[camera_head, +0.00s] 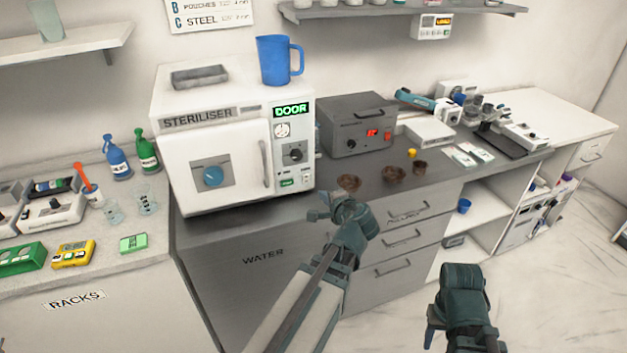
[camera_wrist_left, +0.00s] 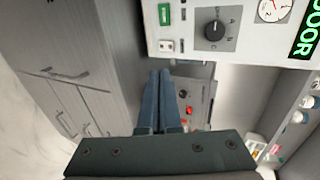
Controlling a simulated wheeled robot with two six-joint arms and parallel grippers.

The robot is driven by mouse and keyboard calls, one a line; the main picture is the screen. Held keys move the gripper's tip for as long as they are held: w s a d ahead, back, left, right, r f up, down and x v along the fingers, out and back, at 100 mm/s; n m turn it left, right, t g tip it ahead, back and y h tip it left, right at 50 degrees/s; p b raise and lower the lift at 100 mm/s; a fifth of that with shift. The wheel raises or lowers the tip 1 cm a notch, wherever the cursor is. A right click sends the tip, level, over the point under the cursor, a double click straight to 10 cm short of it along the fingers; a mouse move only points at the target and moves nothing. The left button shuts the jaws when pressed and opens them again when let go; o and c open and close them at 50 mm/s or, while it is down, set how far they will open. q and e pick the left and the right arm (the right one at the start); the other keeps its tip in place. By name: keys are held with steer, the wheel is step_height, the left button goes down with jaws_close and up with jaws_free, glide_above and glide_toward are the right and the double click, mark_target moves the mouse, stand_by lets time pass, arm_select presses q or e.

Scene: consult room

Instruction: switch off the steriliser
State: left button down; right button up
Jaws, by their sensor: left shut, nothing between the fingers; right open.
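The steriliser (camera_head: 222,150) is a white box on the grey counter, with a blue round knob on its closed door and a vertical handle. Its right-hand panel has a lit green DOOR display (camera_head: 291,110), a gauge, a black dial (camera_head: 293,153) and a green switch (camera_head: 288,182) at the bottom. My left gripper (camera_head: 322,207) is shut and empty, just in front of and below that panel corner. My right gripper (camera_head: 432,322) is open, low at the right.
A grey device with a red display (camera_head: 357,125) stands right of the steriliser. Small brown bowls (camera_head: 394,174) sit on the counter near my left gripper. A blue mug (camera_head: 275,60) and a grey tray (camera_head: 200,77) rest on top of the steriliser. Bottles and racks stand at left.

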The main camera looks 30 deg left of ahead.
arm_select(q)
steer(key=b, duration=0.4)
glide_toward(306, 176)
steer(key=f, duration=0.1)
steer(key=w+f, duration=0.1)
steer(key=a+f, duration=0.1)
steer(key=f, duration=0.1)
steer(key=shift+w+a, duration=0.1)
steer(key=shift+w, duration=0.05)
steer(key=shift+w+a+r, duration=0.25)
steer(key=shift+w+a, duration=0.55)
steer(key=shift+a, duration=0.15)
steer(key=shift+w+a+r, duration=0.1)
steer(key=shift+w+a, duration=0.35)
steer(key=shift+a, duration=0.2)
steer(key=shift+w+a+r+p, duration=0.2)
steer(key=shift+w+a+p, duration=0.1)
steer(key=shift+p, duration=0.05)
steer(key=shift+s, duration=0.1)
